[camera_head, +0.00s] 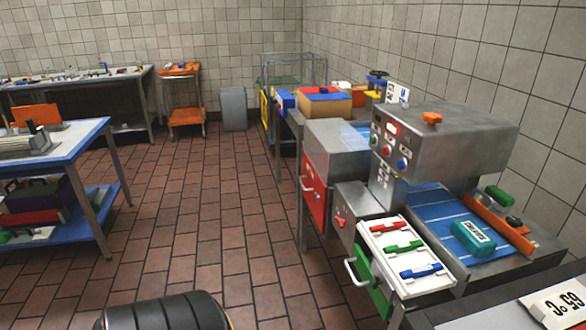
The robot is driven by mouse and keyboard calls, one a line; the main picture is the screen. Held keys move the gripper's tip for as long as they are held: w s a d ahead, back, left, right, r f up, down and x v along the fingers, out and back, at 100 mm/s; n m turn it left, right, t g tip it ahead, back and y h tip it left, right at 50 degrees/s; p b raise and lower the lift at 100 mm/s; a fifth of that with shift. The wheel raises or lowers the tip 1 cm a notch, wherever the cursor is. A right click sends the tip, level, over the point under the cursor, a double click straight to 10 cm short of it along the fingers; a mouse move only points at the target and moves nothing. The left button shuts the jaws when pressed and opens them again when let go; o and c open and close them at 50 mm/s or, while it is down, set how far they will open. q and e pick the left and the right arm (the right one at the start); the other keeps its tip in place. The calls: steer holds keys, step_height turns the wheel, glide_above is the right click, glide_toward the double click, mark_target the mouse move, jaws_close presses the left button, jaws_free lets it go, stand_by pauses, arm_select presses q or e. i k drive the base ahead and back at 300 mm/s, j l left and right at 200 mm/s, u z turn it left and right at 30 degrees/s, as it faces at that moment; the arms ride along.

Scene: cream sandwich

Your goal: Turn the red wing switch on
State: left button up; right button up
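A white panel (404,287) on the machine at the right carries a red wing-shaped piece (389,226), a green one (403,247) and a blue one (421,271). The red piece is at the panel's far end and lies roughly crosswise. A smaller red knob (340,222) sits on a grey box just left of the panel. I cannot tell for certain which of the two red parts is the wing switch, or whether either is on. Neither of my grippers shows in the head view.
The machine (460,135) has round buttons on its front, one glowing red (392,128). A teal block (473,239) lies on its blue belt. A blue-topped table (60,150) stands at the left. The tiled floor (225,210) between is clear.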

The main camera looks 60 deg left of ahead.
mark_target(342, 222)
steer(key=u, duration=1.55)
steer(key=z, duration=0.3)
steer(key=i+j+z, duration=0.15)
steer(key=z, duration=0.15)
steer(key=i+j+z, duration=0.1)
steer(key=j+z, duration=0.55)
steer(key=i+j, duration=0.05)
steer(key=j, duration=0.05)
